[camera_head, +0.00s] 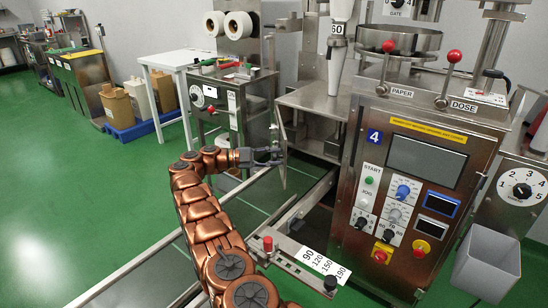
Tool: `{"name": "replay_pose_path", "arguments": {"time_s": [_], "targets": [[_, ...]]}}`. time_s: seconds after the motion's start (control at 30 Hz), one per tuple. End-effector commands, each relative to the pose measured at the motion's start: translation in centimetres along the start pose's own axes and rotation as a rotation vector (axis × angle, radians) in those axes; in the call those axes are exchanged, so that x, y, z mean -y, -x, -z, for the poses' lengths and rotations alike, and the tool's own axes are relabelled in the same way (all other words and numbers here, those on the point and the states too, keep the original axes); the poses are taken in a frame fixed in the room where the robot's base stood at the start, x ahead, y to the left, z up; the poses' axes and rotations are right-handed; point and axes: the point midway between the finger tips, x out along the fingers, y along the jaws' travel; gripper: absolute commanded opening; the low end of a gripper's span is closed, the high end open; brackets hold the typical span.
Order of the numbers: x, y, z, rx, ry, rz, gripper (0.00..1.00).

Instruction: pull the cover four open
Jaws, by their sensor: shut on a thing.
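The machine marked 4 (425,185) stands at the right, with a steel front, a screen and buttons. Cover four (283,173) appears as a narrow pale upright panel at this machine's left side, seen nearly edge-on and standing out from the body. The space right of it, under the steel housing, looks dark and open. My gripper (276,156) reaches the panel from the left and is shut on it at about mid-height. The exact grip point, perhaps a handle, is too small to make out.
A rail with a scale plate (322,263) and a red knob (268,243) juts out below the cover. A white table (178,60) and another machine (235,100) stand behind. A grey bin (487,268) is at the right. Green floor (80,190) is free at the left.

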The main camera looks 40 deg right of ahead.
Motion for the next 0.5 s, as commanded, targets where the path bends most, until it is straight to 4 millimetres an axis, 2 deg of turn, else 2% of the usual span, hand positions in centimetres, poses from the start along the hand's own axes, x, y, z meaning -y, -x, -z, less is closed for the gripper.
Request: {"name": "replay_pose_path", "arguments": {"time_s": [0.3,0.33,0.5], "targets": [[-0.14,-0.08,-0.05,-0.001,0.002,-0.003,0.00],[-0.14,-0.08,-0.04,-0.001,0.002,-0.003,0.33],[-0.10,0.10,-0.02,0.001,0.001,-0.001,0.51]]}}
